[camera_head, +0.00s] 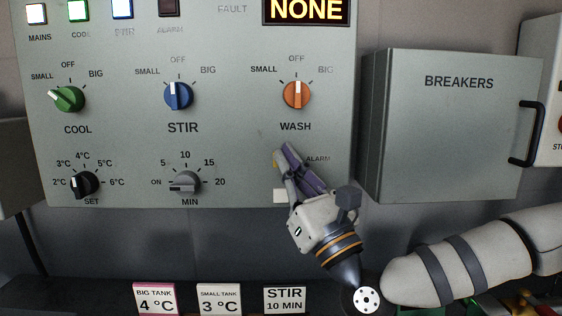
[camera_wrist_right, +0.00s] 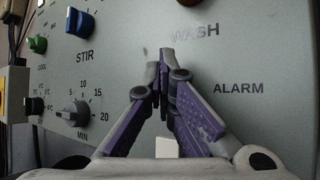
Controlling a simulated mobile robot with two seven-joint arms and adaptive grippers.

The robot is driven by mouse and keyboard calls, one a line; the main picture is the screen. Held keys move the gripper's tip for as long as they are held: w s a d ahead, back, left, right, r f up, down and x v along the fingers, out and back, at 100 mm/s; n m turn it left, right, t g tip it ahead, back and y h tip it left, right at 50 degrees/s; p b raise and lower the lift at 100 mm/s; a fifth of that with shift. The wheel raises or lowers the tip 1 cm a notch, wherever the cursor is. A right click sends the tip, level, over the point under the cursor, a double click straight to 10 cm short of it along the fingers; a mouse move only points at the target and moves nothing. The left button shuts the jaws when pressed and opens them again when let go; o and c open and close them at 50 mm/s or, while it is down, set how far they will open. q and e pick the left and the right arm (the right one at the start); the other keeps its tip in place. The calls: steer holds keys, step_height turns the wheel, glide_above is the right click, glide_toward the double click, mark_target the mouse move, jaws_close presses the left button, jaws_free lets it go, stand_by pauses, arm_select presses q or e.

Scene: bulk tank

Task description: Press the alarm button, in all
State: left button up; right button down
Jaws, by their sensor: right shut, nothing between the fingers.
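The grey control panel (camera_head: 225,150) carries the word ALARM (camera_head: 318,159) at its lower right, below the WASH knob. ALARM also shows in the right wrist view (camera_wrist_right: 238,88). My right gripper (camera_head: 282,150) is shut and empty, its purple-and-grey fingers at the panel just left of that word. A small yellowish bit (camera_head: 275,162) shows at the fingers' left edge; I cannot tell if it is part of the button. The alarm button is otherwise hidden behind the fingers. Whether the fingertips (camera_wrist_right: 164,56) touch the panel is unclear. My left gripper is not in view.
The orange WASH knob (camera_head: 297,95) sits above the gripper. The MIN knob (camera_head: 185,183) is to its left. The BREAKERS box (camera_head: 450,130) projects at the right. The ALARM lamp (camera_head: 169,8) is dark; the fault display (camera_head: 306,11) reads NONE.

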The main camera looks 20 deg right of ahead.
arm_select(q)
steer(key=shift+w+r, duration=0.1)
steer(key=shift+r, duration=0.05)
arm_select(e)
steer(key=shift+s+a, duration=0.25)
steer(key=shift+s, duration=0.55)
arm_select(q)
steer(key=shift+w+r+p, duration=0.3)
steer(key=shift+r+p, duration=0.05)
steer(key=shift+p, duration=0.15)
arm_select(e)
steer(key=s, duration=0.2)
steer(key=s+a, duration=0.1)
steer(key=s, duration=0.1)
steer(key=shift+s+a, duration=0.15)
steer(key=shift+s, duration=0.25)
